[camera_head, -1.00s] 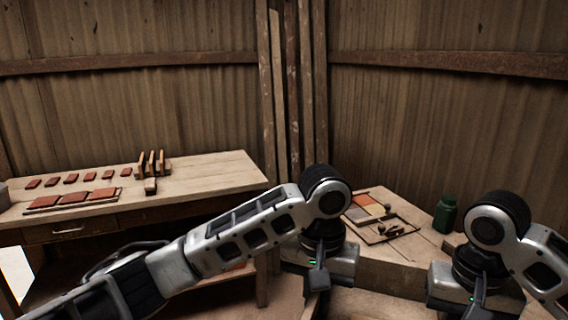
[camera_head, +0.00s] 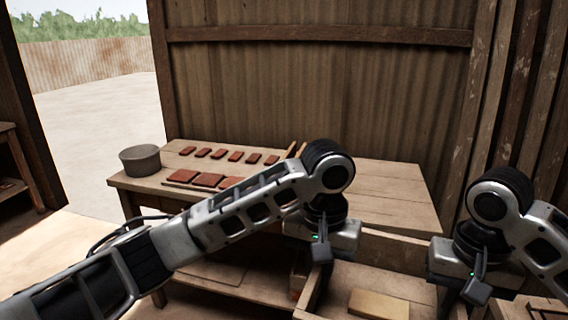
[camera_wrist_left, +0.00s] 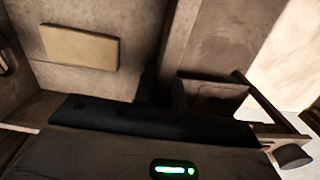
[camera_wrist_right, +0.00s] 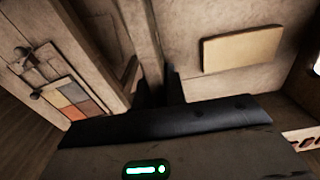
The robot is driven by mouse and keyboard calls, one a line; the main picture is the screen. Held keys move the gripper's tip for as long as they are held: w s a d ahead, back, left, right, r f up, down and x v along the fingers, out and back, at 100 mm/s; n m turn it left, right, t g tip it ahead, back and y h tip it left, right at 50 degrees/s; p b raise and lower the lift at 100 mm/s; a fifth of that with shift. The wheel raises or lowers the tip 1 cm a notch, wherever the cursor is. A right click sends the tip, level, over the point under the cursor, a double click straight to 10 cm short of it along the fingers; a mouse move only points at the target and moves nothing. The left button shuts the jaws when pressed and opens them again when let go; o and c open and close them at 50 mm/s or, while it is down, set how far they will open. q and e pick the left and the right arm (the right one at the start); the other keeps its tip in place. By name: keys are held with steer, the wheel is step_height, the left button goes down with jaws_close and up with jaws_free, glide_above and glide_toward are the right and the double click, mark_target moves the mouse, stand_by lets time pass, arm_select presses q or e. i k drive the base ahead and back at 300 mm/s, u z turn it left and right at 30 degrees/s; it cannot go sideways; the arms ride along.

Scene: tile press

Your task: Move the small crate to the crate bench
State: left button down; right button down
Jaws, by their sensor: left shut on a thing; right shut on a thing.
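The small crate (camera_head: 400,246) is an open wooden box in front of me at the bottom of the head view; its near side is cut off. A tan slab (camera_head: 378,305) lies flat in it and also shows in both wrist views (camera_wrist_left: 80,47) (camera_wrist_right: 242,48). My left gripper (camera_wrist_left: 160,92) is shut on one side wall of the crate. My right gripper (camera_wrist_right: 160,90) is shut on the opposite wall (camera_wrist_right: 152,35). In the head view my wrists hide the fingertips. I cannot tell which bench is the crate bench.
A wooden bench (camera_head: 385,185) ahead carries red tiles (camera_head: 208,180) and a grey bucket (camera_head: 140,160). Part of another table (camera_head: 12,165) shows at the far left, beyond open floor. A surface with coloured tiles (camera_wrist_right: 72,100) lies beside the crate in the right wrist view.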

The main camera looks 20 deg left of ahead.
mark_target(354, 197)
steer(key=u, duration=0.2)
steer(key=i, duration=1.95)
